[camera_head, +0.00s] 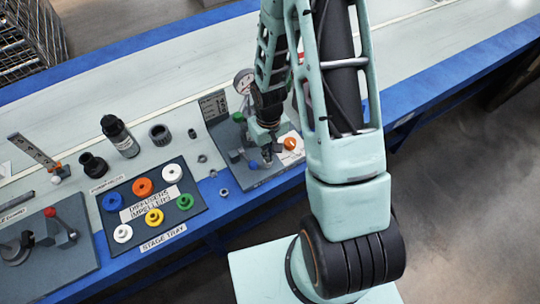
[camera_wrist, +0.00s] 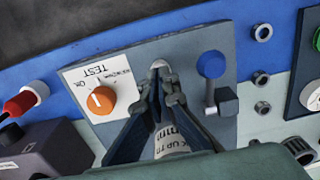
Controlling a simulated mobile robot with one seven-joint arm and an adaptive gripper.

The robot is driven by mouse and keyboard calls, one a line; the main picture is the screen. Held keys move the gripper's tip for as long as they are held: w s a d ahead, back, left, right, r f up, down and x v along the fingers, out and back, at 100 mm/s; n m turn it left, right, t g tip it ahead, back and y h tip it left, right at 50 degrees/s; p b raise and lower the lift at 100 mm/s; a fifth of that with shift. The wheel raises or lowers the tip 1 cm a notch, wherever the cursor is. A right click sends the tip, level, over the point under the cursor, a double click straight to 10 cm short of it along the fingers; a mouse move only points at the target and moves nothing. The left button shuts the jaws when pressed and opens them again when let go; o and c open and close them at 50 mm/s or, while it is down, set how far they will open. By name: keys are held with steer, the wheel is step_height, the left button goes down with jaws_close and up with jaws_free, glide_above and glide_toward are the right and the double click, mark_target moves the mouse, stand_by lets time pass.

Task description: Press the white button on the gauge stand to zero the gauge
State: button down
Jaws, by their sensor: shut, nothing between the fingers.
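The gauge stand's dial (camera_head: 244,81) shows behind my arm in the head view; its face is too small to read. My gripper (camera_head: 267,158) points down over the grey base plate (camera_head: 264,180) in front of it. In the wrist view my gripper (camera_wrist: 161,72) is shut and empty, its fingertips between an orange knob (camera_wrist: 101,99) on a white TEST panel and a blue-topped lever (camera_wrist: 211,65). A white printed cylinder (camera_wrist: 172,143) shows between the finger links.
A dark tray (camera_head: 137,238) of coloured impellers stands to the left, with a black bottle (camera_head: 119,137) behind it. Loose nuts (camera_head: 224,192) lie between tray and plate. A red-tipped part (camera_wrist: 20,104) is at the wrist view's left. The blue bench edge runs close in front.

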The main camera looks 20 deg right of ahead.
step_height(320, 180, up, 11)
stand_by(0.4)
steer(key=shift+r, duration=0.1)
stand_by(1.2)
